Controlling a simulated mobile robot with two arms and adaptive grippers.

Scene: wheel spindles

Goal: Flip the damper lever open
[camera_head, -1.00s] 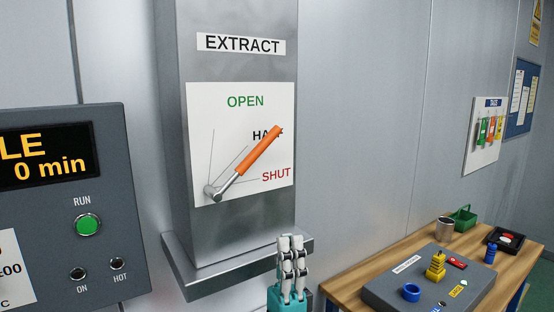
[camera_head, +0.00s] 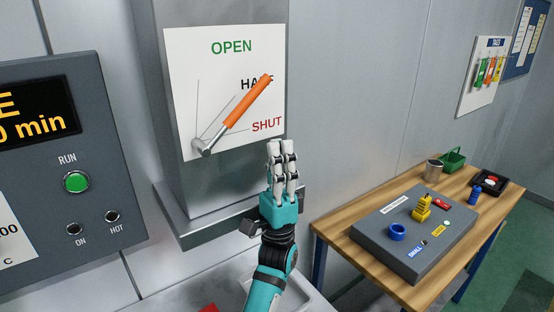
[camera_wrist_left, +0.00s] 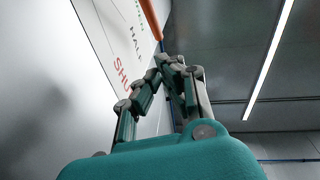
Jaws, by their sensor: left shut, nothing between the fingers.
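The damper lever has an orange handle (camera_head: 247,102) on a silver arm with a pivot (camera_head: 203,147) at the lower left of a white plate (camera_head: 184,72). The plate is marked OPEN, HALF and SHUT. The handle slants up to the right and partly covers the HALF label. My left gripper (camera_head: 281,148) is shut and empty, pointing up, below the SHUT label and apart from the handle. In the left wrist view, the closed fingers (camera_wrist_left: 168,64) are below the orange handle (camera_wrist_left: 150,18). My right gripper is not in view.
A grey control panel (camera_head: 120,150) with a green RUN button (camera_head: 76,182) stands at the left. A metal ledge (camera_head: 205,230) juts out below the plate. A wooden table (camera_head: 325,225) at the right holds a grey board (camera_head: 375,233) with coloured parts.

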